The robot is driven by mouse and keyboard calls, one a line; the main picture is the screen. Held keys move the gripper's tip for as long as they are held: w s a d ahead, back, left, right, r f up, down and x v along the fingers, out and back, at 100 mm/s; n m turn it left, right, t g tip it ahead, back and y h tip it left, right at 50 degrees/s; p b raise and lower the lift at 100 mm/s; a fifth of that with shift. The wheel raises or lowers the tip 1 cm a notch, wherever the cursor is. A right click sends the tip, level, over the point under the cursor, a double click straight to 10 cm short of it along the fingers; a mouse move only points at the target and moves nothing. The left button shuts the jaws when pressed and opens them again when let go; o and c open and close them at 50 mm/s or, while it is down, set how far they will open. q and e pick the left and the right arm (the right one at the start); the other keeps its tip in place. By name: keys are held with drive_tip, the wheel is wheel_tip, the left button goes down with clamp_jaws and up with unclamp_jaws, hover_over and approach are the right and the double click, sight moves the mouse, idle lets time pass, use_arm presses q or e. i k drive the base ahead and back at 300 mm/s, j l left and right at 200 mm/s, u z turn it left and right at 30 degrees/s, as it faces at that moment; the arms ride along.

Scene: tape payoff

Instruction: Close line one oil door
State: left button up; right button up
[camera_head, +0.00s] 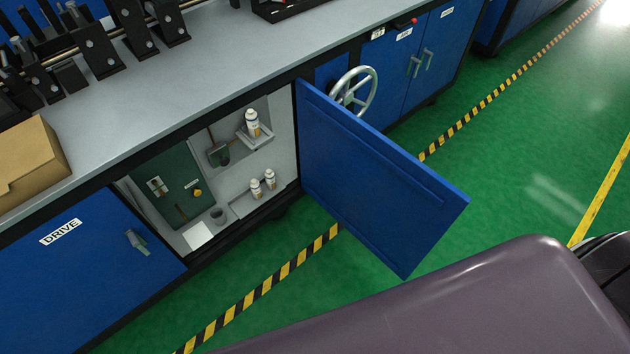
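A blue hinged door (372,185) stands wide open, swung out over the floor from the right side of a cabinet opening. Its label is not visible, so I cannot read which door it is. The open cabinet (283,125) shows white bottles (252,122) on small shelves, a dark green panel (168,183) with a yellow knob, and a small cup. Neither gripper is in view.
A closed blue door marked DRIVE (85,265) is left of the opening. A handwheel (354,90) and closed doors (425,60) are to the right. A cardboard box (28,160) sits on the grey worktop (190,85). Green floor (510,150) beyond the open door is clear.

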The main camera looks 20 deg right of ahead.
sight(396, 206)
drive_tip(key=l+u, duration=0.2)
drive_tip(key=l, duration=0.2)
drive_tip(key=l+u, duration=0.2)
drive_tip(key=l, duration=0.2)
drive_tip(key=k+l+u, duration=0.2)
drive_tip(key=l, duration=0.15)
drive_tip(key=l+u, duration=0.2)
drive_tip(key=l, duration=0.2)
drive_tip(key=k+l+u, duration=0.2)
drive_tip(key=l, duration=0.15)
drive_tip(key=k+l+u, duration=0.2)
drive_tip(key=l, duration=0.15)
drive_tip(key=k+l, duration=0.2)
drive_tip(key=l, duration=0.15)
drive_tip(key=k+l, duration=0.15)
drive_tip(key=l, duration=0.25)
drive_tip(key=k+l, duration=0.2)
drive_tip(key=l, duration=0.15)
drive_tip(key=k+l, duration=0.2)
drive_tip(key=l, duration=0.15)
drive_tip(key=k, duration=0.55)
